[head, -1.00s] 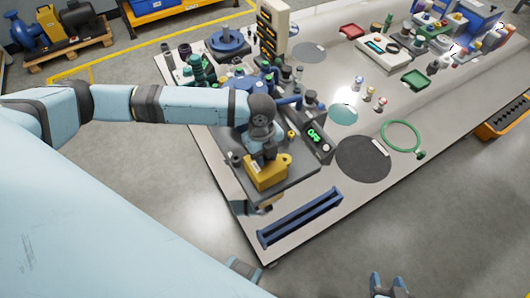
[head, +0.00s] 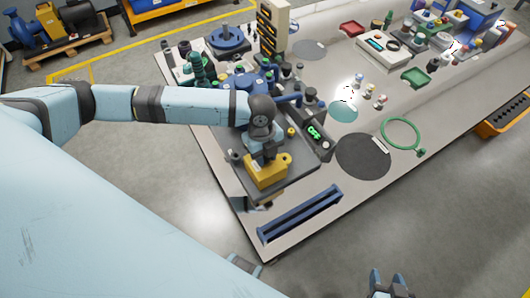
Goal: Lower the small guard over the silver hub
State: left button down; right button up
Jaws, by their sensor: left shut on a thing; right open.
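The small yellow guard (head: 267,172) is at the front end of the dark test rig plate (head: 304,172). My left gripper (head: 263,155) comes down from above and is shut on the guard. The guard looks roughly level; whether it touches what is below cannot be told. I cannot make out the silver hub; the guard and my arm cover that part of the rig. My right gripper (head: 388,284) is open and empty at the bottom edge, over the floor and away from the table.
A display reading OFF (head: 314,131) is right of the guard. A blue slotted rail (head: 300,214) lies in front. A dark round mat (head: 362,156) and a green ring (head: 401,133) lie to the right. Blue pump parts (head: 248,84) crowd behind my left forearm.

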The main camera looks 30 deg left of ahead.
pick_arm(q)
jog(key=shift+f, duration=0.45)
dwell(0.6)
jog(key=shift+f+p, duration=0.1)
jog(key=shift+p, duration=0.4)
dwell(0.7)
jog(key=c, duration=0.8)
grip_release()
